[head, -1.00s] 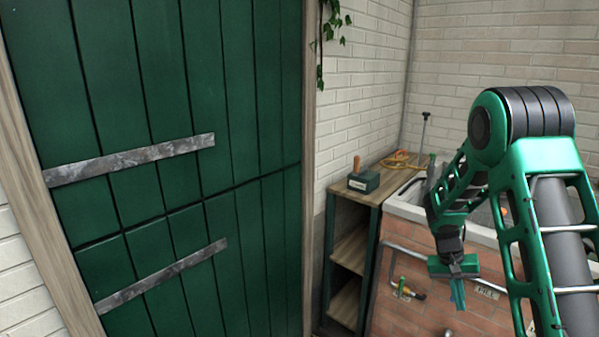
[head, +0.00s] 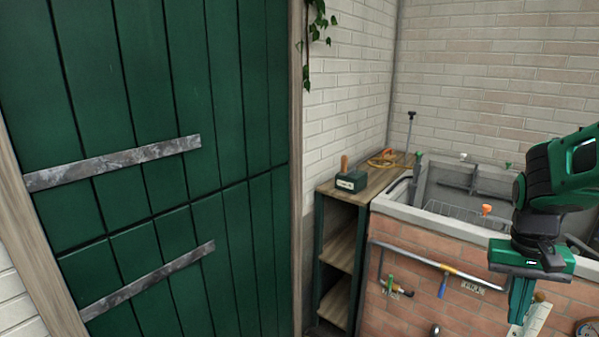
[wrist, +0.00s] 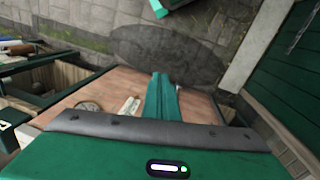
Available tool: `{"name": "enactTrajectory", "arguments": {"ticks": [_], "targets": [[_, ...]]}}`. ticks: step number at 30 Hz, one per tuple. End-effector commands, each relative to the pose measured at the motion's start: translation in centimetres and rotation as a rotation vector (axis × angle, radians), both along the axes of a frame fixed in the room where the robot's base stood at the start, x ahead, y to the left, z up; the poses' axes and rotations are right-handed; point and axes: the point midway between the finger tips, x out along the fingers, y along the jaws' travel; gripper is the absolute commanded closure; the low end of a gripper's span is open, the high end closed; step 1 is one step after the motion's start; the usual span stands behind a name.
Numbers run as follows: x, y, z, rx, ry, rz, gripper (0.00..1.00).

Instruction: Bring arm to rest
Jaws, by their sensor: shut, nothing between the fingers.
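My arm is at the right edge of the head view, bent, with its wrist lowest. My green gripper (head: 521,300) points down in front of the brick side of the sink. Its fingers are together with nothing between them. In the wrist view the gripper (wrist: 162,82) also shows its fingers closed and empty, with stone paving beyond them. The fingers look clear of the brick front, though the exact gap cannot be told.
A brick-fronted sink (head: 440,262) with a rail of hanging tools stands at right. Beside it is a wooden shelf unit (head: 345,240) holding a dark green block (head: 351,182) on top. A large green door (head: 150,120) fills the left. Open paving (wrist: 190,45) shows in the wrist view.

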Motion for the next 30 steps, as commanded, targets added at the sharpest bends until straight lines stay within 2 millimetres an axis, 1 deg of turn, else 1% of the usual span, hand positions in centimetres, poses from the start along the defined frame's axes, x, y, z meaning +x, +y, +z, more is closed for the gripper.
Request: {"name": "enactTrajectory", "arguments": {"ticks": [1,9,12,15,18,21,30], "targets": [[-1.3,0.3,0.6,0.011,-0.01,-0.003,1.0],[-7.6,2.3,2.0,0.07,-0.045,-0.003,1.0],[-9.7,3.0,2.1,0.089,-0.055,-0.002,1.0],[-11.2,3.7,2.1,0.104,-0.064,0.003,1.0],[-12.1,4.0,2.1,0.113,-0.07,0.007,1.0],[-12.6,4.2,2.1,0.118,-0.071,0.008,1.0],[-12.7,4.2,2.1,0.12,-0.071,0.009,1.0]]}}
